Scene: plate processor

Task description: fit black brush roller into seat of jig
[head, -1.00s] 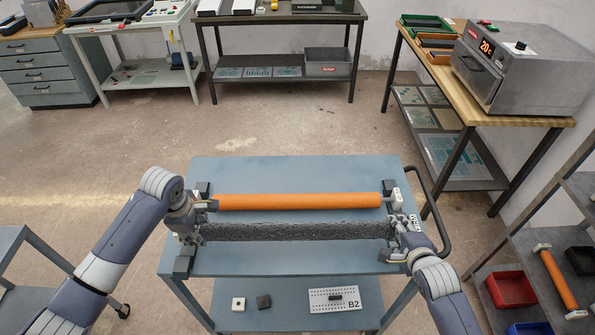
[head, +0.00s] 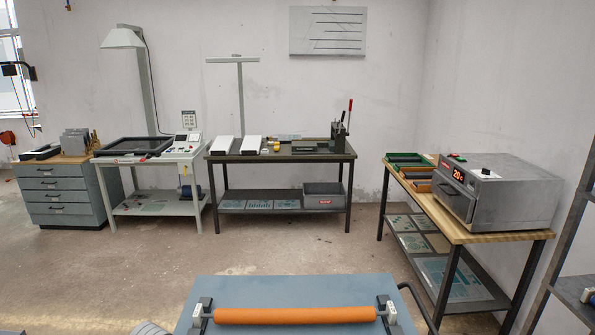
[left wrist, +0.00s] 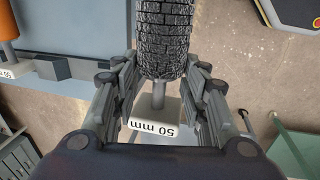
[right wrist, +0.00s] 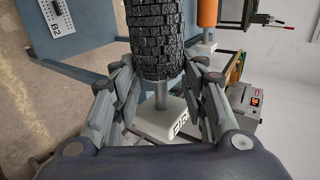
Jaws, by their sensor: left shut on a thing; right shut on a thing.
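The black brush roller (left wrist: 162,42) has a rough, blocky dark surface; it also shows in the right wrist view (right wrist: 155,40). My left gripper (left wrist: 160,80) is shut on its shaft at one end, beside a white end block marked 50 mm (left wrist: 152,124). My right gripper (right wrist: 161,82) is shut on the shaft at the other end, beside a pale lettered end block (right wrist: 160,122). I cannot make out the jig's seat for certain in any view.
An orange roller (head: 295,315) rests across holders on the blue cart top (head: 290,285). A dark bench (head: 280,157) and exposure unit (head: 135,146) stand by the back wall. A wooden table (head: 455,225) with an oven (head: 505,190) is at right. Floor between is clear.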

